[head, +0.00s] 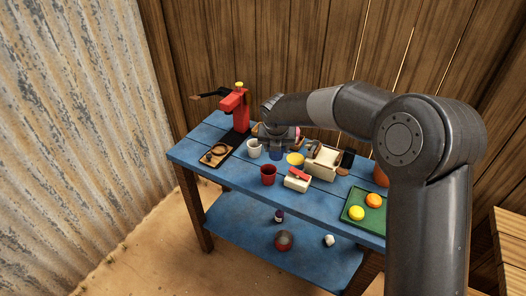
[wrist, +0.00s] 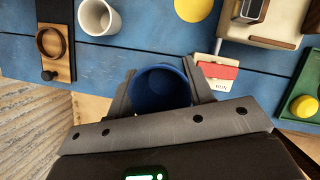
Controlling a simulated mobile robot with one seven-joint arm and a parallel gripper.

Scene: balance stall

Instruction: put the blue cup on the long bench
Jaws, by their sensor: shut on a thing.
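The blue cup (wrist: 160,88) sits between the two jaws of my gripper (wrist: 159,72) in the wrist view, its open top facing the camera. In the head view my gripper (head: 277,138) is over the back middle of a long blue plank bench (head: 205,138), with the blue cup (head: 277,154) showing just below it. The jaws are shut on the cup. The cup's base is hidden in the wrist view, and I cannot tell if it touches the bench top.
A white cup (head: 254,149), red cup (head: 268,175), yellow disc (head: 295,159) and red-topped box (head: 297,179) crowd near the gripper. A red press (head: 234,106) stands at the left, a green tray (head: 353,211) at the right. A lower blue shelf (head: 250,240) holds small things.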

